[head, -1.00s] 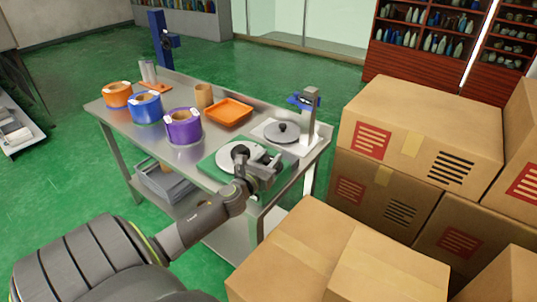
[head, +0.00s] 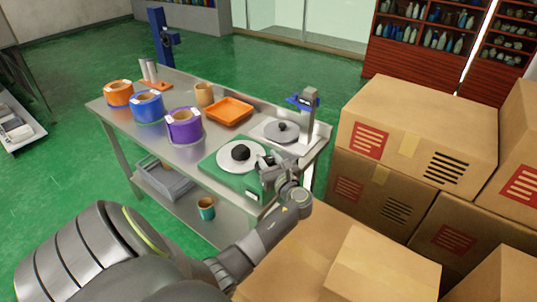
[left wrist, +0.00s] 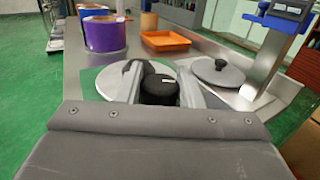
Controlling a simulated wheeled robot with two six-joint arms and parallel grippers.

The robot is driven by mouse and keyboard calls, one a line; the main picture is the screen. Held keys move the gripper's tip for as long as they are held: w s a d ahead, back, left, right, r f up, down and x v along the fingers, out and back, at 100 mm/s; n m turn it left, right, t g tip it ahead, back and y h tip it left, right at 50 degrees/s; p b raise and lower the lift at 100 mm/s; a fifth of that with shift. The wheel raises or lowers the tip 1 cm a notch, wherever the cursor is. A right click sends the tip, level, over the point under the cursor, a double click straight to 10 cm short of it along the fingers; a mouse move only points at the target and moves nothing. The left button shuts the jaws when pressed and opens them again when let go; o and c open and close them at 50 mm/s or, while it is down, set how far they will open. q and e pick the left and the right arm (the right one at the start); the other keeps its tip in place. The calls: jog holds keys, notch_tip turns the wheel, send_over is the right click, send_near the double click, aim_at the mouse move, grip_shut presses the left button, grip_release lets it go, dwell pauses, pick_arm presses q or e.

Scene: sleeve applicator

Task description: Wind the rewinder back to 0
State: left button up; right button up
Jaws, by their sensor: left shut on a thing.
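The rewinder appears to be the green-based device (head: 215,171) at the near right of the table, with a white disc (head: 229,163) and a dark hub (head: 240,153). A small pale window (head: 252,196) shows on its front edge; its reading is too small to tell. My left gripper (head: 267,163) is at the right side of the disc. In the left wrist view its fingers close around a black knob (left wrist: 159,91), with the white disc (left wrist: 108,82) beyond. The knob is mostly hidden in the head view. My right gripper is not in view.
Behind stands a grey lidded disc (head: 283,133) beside a blue-headed post (head: 309,115). An orange tray (head: 229,112) and purple (head: 184,127), blue (head: 147,107) and orange (head: 118,94) rolls are to the left. Cardboard boxes (head: 410,135) crowd the right.

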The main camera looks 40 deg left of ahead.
aim_at(273, 162)
pick_arm(q)
jog(key=n+g+y, duration=0.1)
jog(key=n+g, duration=0.1)
jog(key=g, duration=0.2)
jog(key=shift+w+n, duration=0.1)
jog(key=shift+n, duration=0.2)
jog(key=shift+n+g+b, duration=0.8)
jog(key=shift+n+g, duration=0.7)
jog(key=shift+g, duration=0.8)
jog(key=o, duration=1)
jog(key=shift+a, duration=0.1)
jog(key=shift+c, duration=0.2)
jog(key=d, duration=0.2)
jog(key=d+b, duration=0.1)
jog(key=d, duration=0.4)
jog(key=shift+w+d, duration=0.25)
jog(key=shift+w, duration=0.15)
